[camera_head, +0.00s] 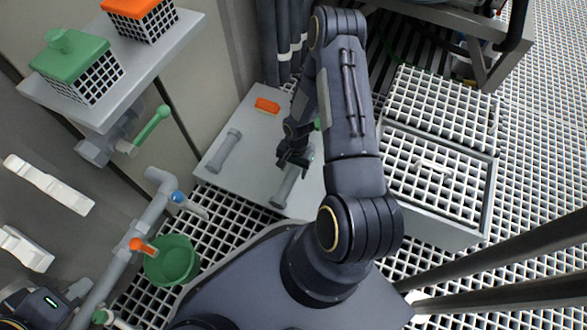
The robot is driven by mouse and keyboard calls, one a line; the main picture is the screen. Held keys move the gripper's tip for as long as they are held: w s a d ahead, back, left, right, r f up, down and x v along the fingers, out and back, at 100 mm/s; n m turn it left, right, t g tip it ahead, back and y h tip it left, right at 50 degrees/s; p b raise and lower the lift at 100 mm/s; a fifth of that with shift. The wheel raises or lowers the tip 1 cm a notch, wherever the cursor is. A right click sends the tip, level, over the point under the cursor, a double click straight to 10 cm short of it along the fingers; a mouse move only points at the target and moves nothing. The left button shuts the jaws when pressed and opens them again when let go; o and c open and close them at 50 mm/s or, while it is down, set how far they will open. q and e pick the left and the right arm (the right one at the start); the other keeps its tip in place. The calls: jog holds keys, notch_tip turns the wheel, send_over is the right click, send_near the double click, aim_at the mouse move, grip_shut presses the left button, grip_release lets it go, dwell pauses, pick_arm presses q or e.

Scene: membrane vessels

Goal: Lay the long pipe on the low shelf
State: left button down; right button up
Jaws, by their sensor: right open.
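A longer grey pipe (285,190) lies at the front right of the low, pale grey shelf (250,172), slanting up to the right; its far end is partly hidden by my right gripper. A shorter grey pipe (225,150) lies to its left. My right gripper (291,163) is open, at the upper part of the longer pipe; I cannot tell whether it touches it. My left arm's dark end (42,303) shows at the bottom left corner, and its fingers cannot be made out.
An orange block (267,105) lies at the shelf's back. A green bucket (171,262) stands near a pipe with an orange valve (141,245). A higher wall shelf (160,48) holds two caged vessels. A grated bin (437,172) stands right of my right arm.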

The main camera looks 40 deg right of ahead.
notch_tip(320, 180, up, 12)
jog(key=d+p, duration=0.1)
jog(key=p, duration=0.3)
jog(key=shift+w+d+f+p, duration=0.25)
jog(key=shift+w+p, duration=0.05)
jog(key=shift+w, duration=0.05)
